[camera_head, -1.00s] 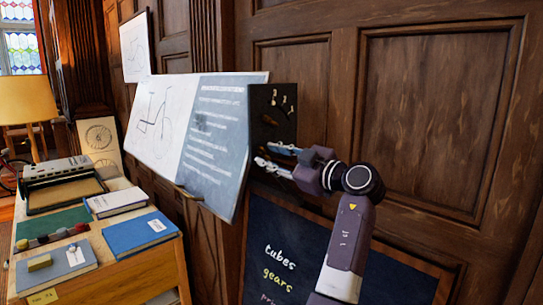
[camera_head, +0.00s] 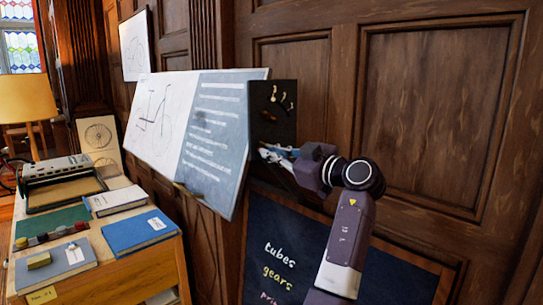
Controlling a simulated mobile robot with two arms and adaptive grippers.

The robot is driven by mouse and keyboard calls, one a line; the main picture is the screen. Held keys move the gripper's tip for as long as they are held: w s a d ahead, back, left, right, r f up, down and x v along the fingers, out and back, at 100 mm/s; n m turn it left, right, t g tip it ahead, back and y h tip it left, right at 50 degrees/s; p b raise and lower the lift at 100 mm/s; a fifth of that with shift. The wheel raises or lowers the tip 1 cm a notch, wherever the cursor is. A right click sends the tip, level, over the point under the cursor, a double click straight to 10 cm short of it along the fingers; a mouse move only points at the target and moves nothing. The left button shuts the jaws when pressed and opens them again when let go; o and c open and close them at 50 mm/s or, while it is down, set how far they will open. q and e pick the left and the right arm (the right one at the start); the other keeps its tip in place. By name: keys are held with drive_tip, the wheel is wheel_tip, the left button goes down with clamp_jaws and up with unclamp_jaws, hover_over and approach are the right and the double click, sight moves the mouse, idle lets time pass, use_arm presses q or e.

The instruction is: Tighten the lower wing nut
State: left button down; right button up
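A dark upright panel (camera_head: 287,124) stands at the right edge of the tilted drafting board (camera_head: 215,125). Small pale metal fittings (camera_head: 285,101) show on its upper part, and a small brownish piece (camera_head: 268,117), perhaps a wing nut, sits below them.
A dark chalkboard (camera_head: 375,272) with coloured words stands below and behind my arm. A wooden desk (camera_head: 120,282) at left holds a blue book (camera_head: 139,233), other books and a typewriter-like machine (camera_head: 62,180). Wood-panelled wall (camera_head: 440,120) closes off the back.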

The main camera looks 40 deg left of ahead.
use_arm(q)
drive_tip(key=m+p, duration=0.2)
drive_tip(key=m, duration=0.5)
drive_tip(key=m+p, duration=0.2)
drive_tip(key=m, duration=0.6)
drive_tip(key=m+p, duration=0.3)
drive_tip(key=m, duration=0.4)
drive_tip(key=shift+r, duration=0.25)
drive_tip(key=shift+m, duration=0.4)
drive_tip(key=c, duration=2)
unclamp_jaws()
drive_tip(key=shift+w+f, duration=0.1)
drive_tip(key=shift+f, duration=0.1)
drive_tip(key=shift+o, duration=0.2)
drive_tip(key=shift+d, duration=0.2)
